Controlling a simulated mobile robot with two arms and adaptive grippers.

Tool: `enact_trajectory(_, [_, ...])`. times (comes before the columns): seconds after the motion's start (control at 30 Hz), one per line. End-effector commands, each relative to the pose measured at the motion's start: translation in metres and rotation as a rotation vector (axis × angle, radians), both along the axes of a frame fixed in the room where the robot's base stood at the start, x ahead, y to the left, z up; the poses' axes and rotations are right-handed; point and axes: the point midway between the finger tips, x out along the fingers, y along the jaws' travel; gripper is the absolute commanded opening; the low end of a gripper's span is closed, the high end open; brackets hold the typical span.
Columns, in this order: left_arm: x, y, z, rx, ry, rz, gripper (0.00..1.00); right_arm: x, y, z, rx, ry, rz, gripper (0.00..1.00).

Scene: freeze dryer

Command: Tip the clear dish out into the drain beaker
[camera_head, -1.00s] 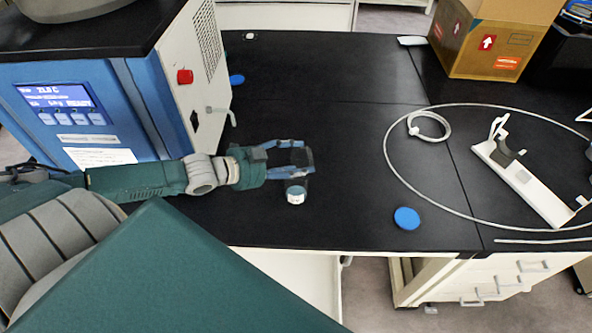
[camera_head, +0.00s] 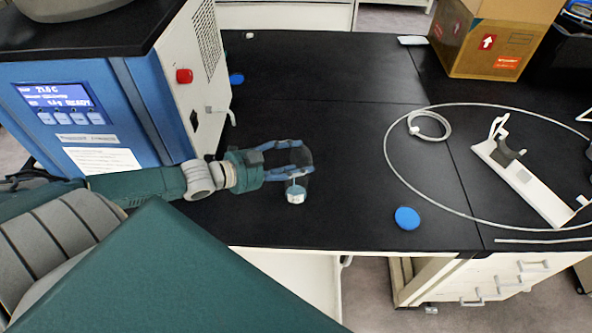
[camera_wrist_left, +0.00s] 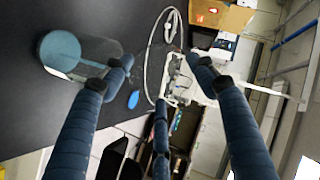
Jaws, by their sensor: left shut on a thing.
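My left gripper (camera_head: 290,160) comes in from the left in the head view, with its blue fingers around something clear whose faint outline shows at their tips. I take this to be the clear dish (camera_head: 307,157); its contents are hard to make out. Just below the fingers, the small clear drain beaker (camera_head: 296,196) stands on the black bench with pale blue-white contents at its bottom. A pale streak shows above these contents. In the left wrist view the beaker (camera_wrist_left: 60,50) appears as a clear cylinder with a teal disc, left of the spread fingertips (camera_wrist_left: 162,62). My right gripper is not in view.
A blue freeze dryer (camera_head: 75,110) stands close on the left, with a red knob (camera_head: 184,76) on its side. A blue cap (camera_head: 407,218), looped tubing (camera_head: 388,150) and a white stand (camera_head: 530,180) lie to the right. The bench between is clear.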

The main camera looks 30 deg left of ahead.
Motion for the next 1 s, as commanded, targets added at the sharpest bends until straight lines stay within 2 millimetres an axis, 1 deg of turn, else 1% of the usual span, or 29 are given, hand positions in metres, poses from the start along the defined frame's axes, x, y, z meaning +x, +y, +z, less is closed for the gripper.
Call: enact_trajectory(1.0, [-0.0021, 0.0011, -0.0009, -0.028, -0.058, 0.000, 0.32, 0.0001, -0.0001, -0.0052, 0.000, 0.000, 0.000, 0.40])
